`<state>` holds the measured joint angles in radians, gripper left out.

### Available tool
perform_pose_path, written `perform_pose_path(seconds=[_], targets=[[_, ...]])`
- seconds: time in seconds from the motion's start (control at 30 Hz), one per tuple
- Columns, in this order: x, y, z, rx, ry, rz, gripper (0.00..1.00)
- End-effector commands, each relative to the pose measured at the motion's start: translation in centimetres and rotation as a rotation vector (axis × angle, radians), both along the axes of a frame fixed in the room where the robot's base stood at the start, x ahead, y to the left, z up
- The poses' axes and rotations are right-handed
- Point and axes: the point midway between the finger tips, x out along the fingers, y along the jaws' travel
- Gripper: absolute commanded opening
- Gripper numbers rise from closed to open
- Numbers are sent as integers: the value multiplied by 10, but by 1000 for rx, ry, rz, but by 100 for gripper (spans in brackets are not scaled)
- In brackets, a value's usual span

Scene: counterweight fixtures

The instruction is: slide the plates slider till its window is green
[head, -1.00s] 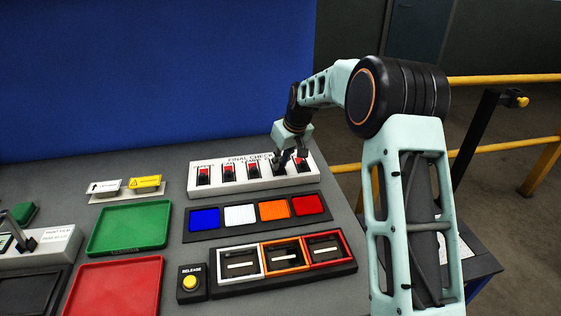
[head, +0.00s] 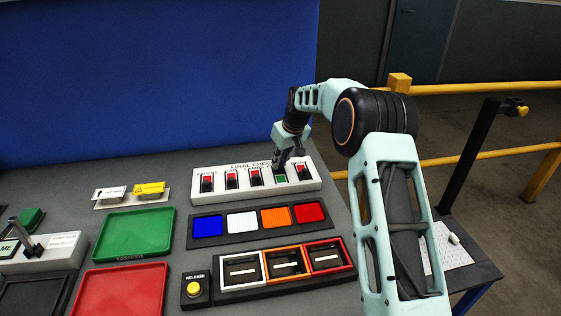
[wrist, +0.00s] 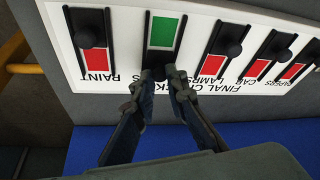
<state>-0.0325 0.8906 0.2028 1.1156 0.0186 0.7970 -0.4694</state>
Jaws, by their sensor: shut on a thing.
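The white slider panel (head: 215,197) stands at the back of the bench with several sliders in a row. The slider between the ones marked PAINT and LAMPS shows a green window (wrist: 163,32); the window is also seen green in the head view (head: 280,179). Its own label is covered by my fingers, so I cannot read it. My gripper (wrist: 161,78) is shut on this slider's dark knob, at the label end of its slot. In the head view my gripper (head: 281,161) is over the far end of that slot.
The other sliders show red windows, such as PAINT (wrist: 95,62) and LAMPS (wrist: 215,67). In front are a strip of coloured squares (head: 240,236), framed bays (head: 285,263) and a yellow RELEASE button (head: 193,289). Green (head: 133,234) and red (head: 120,290) trays lie left.

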Motion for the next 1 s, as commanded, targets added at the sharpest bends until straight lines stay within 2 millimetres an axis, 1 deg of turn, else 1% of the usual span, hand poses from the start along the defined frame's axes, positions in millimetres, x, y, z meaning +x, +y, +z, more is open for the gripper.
perform_pose_path(seconds=[0.03,0.13,0.17,0.3,0.57,0.67,0.77,0.87,1.0], targets=[[3,0,3,2,-12,-1,0],[4,0,3,2,-13,-1,0],[4,0,3,2,-14,-1,16],[3,0,3,2,-12,-1,31],[2,0,2,1,-8,-1,31],[1,-1,6,1,-8,-1,31],[-2,-4,19,1,-11,-1,31],[-9,-8,37,1,-13,0,31],[-19,-15,65,1,-13,0,31]])
